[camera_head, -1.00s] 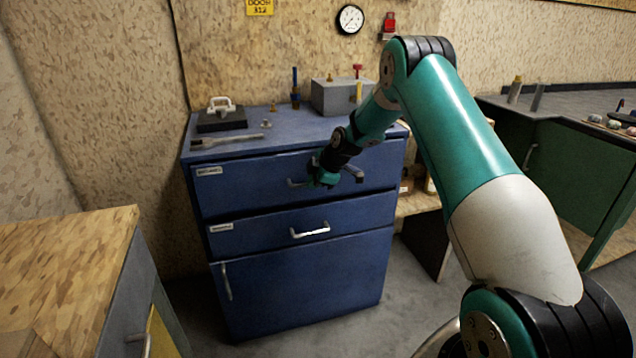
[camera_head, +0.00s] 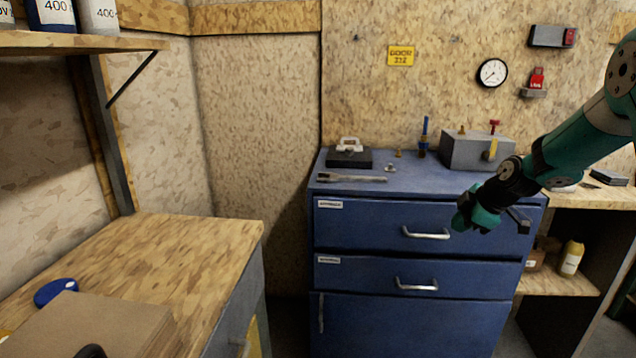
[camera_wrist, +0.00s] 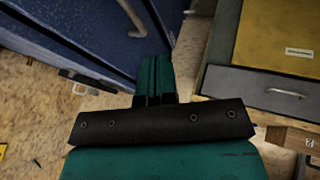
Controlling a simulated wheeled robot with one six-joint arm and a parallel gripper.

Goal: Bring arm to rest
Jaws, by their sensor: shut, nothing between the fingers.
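My gripper (camera_head: 472,215) shows at the right of the head view, at the end of my teal and black arm. It is held up in front of the blue cabinet (camera_head: 375,232), just right of the upper drawer's handle (camera_head: 426,233). In the wrist view my gripper (camera_wrist: 155,62) shows as teal fingers pressed together, with nothing held. The cabinet's drawers and lower door look shut. Whether the gripper touches the cabinet is hard to tell; it appears apart from it.
A wooden-topped bench (camera_head: 170,245) with a cardboard box (camera_head: 95,325) fills the near left, under a shelf (camera_head: 75,41). A grey box (camera_head: 465,152), a black block (camera_head: 348,158) and a wrench-like tool (camera_head: 345,178) lie on the cabinet top. Open shelving (camera_head: 560,283) stands at right.

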